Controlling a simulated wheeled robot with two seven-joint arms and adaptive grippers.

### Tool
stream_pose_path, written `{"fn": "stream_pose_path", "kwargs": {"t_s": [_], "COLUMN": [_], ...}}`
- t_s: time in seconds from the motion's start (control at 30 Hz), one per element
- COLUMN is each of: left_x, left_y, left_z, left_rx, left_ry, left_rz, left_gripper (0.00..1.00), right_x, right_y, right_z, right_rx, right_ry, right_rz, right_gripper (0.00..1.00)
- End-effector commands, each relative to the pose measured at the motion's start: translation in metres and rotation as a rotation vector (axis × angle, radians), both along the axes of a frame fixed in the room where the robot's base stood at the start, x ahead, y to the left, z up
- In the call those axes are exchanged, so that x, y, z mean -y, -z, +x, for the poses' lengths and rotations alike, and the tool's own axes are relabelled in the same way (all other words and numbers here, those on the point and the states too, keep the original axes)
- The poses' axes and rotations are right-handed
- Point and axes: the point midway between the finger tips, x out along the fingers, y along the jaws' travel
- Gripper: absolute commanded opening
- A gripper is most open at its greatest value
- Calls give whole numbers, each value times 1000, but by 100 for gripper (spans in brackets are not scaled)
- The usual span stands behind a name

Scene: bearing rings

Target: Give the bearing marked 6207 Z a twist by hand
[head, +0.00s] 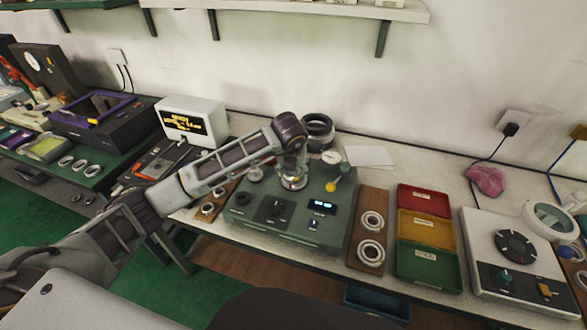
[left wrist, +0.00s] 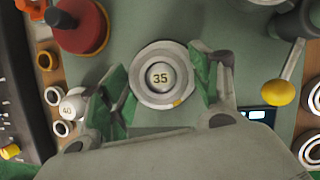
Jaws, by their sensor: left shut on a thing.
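A pale metal bearing ring (left wrist: 160,102) sits around a round-topped arbor (left wrist: 160,76) marked 35 in the left wrist view. The ring's own marking is not readable. It stands on top of the green test machine (head: 258,224) in the head view. My left gripper (head: 293,177) reaches down onto it from above. In the left wrist view the green-padded fingers of my left gripper (left wrist: 160,80) are on both sides of the ring, shut on it. My right gripper is not in view.
A lever with a yellow knob (head: 331,187) stands right of the ring, with a dial gauge (head: 331,157) behind. A wooden board (head: 371,234) holds two rings. Red (head: 424,200), yellow and green trays stand farther right. A red knob (left wrist: 83,28) is close to the left finger.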

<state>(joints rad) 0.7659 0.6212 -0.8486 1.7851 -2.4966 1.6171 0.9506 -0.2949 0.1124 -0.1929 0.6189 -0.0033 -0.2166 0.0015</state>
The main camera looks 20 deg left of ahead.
Motion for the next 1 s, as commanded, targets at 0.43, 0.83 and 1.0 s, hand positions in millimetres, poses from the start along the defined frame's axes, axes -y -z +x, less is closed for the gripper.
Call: {"fn": "stream_pose_path", "kwargs": {"t_s": [0.43,0.83,1.0], "left_x": [2,1,2], "left_y": [0,0,0], "left_z": [0,0,0], "left_rx": [1,1,0], "left_ry": [-159,-192,-233], "left_rz": [0,0,0], "left_gripper": [28,28,28], "right_x": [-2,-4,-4], "right_y": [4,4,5], "right_z": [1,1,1], "right_rx": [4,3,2], "right_ry": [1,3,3], "right_rz": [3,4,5], "right_gripper": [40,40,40]}}
